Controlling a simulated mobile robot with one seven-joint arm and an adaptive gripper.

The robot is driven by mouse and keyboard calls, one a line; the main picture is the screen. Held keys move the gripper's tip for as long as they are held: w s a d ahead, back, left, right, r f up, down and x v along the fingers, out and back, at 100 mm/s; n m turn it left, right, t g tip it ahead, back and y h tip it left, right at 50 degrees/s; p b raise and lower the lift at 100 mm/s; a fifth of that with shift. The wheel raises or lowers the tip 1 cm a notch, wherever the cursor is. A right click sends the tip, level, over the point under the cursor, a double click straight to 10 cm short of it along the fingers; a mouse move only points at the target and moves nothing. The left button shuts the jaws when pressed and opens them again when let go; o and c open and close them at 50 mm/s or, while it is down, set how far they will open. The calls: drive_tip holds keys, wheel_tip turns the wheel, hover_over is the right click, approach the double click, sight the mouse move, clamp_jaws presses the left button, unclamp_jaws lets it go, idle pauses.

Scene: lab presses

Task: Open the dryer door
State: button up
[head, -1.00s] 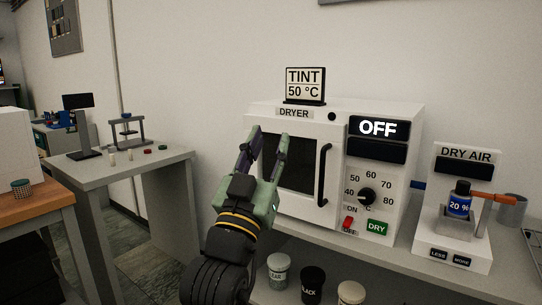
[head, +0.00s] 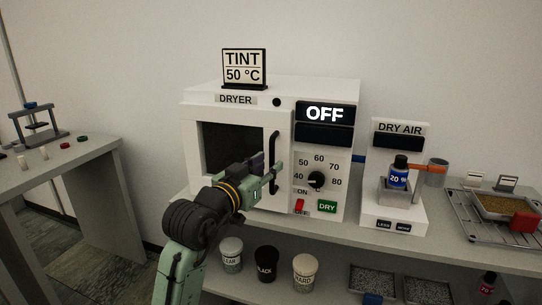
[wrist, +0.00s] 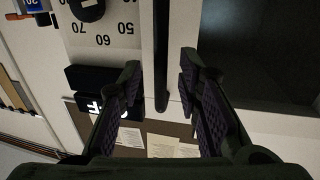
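The white dryer (head: 270,92) stands on the bench, and its door (head: 192,150) with a dark window looks shut. The black vertical door handle (head: 274,150) is on the door's right side. My gripper (head: 275,172) is at the handle's lower part, with its fingers pointing at the dryer front. In the wrist view the gripper (wrist: 160,82) is open, with one finger on each side of the handle bar (wrist: 161,50). The handle lies in line with the gap; whether it is touched or how deep it sits cannot be told. My gripper hides part of the door's lower right.
The dryer's control panel (head: 327,160) with dial and switches is just right of the handle. A dry air unit (head: 390,212) stands farther right, beside a metal rack with a tray (head: 505,208). Jars sit on the shelf below. A grey table (head: 75,160) stands at left.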

sight(271, 163)
drive_tip(key=shift+p+x, duration=0.35)
drive_tip(key=shift+x, duration=1.2)
clamp_jaws()
